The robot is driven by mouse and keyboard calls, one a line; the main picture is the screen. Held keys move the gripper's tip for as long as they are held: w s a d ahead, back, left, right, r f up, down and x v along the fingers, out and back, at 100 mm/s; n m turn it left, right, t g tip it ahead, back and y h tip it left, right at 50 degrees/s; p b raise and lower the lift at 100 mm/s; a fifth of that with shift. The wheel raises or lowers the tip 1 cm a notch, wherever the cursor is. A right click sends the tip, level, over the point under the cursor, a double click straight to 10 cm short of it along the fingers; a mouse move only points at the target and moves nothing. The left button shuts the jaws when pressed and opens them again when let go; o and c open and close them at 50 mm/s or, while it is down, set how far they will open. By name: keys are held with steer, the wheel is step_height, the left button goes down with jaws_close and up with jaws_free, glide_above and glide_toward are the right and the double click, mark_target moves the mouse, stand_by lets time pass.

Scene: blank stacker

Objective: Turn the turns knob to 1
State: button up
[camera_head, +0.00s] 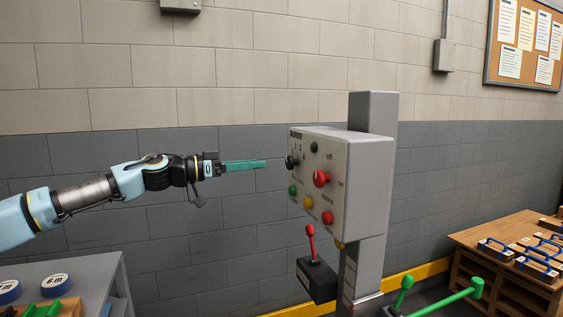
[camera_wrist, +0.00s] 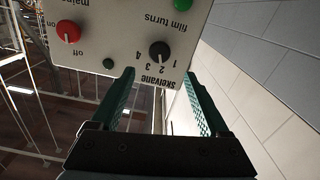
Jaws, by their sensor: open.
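The turns knob is a small black knob on the front of a light grey control box, at the box's left edge in the head view (camera_head: 291,162). In the wrist view the panel appears upside down. There the black knob (camera_wrist: 160,50) has "film turns" printed beside it and the numbers 1 to 4 around it. I cannot tell for sure which number it points at. My gripper (camera_head: 266,164) has teal fingers and points at the knob from a short distance. Its two fingers (camera_wrist: 158,74) are apart, one to each side of the knob, with nothing between them.
The panel also carries a red mains knob (camera_head: 321,179), a dark green lamp (camera_head: 314,147) and green, yellow and red buttons. A red-handled lever (camera_head: 310,240) stands below the box. A grey table (camera_head: 95,275) is at lower left and a wooden pallet stand (camera_head: 480,236) at right.

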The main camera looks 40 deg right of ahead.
mark_target(287, 162)
steer(key=p+x, duration=0.3)
steer(key=x, duration=0.5)
steer(key=shift+s+d+r, duration=0.1)
steer(key=shift+s+d, duration=0.05)
steer(key=shift+d, duration=0.05)
steer(key=shift+s+d, duration=0.2)
steer(key=shift+d, duration=0.2)
jaws_close()
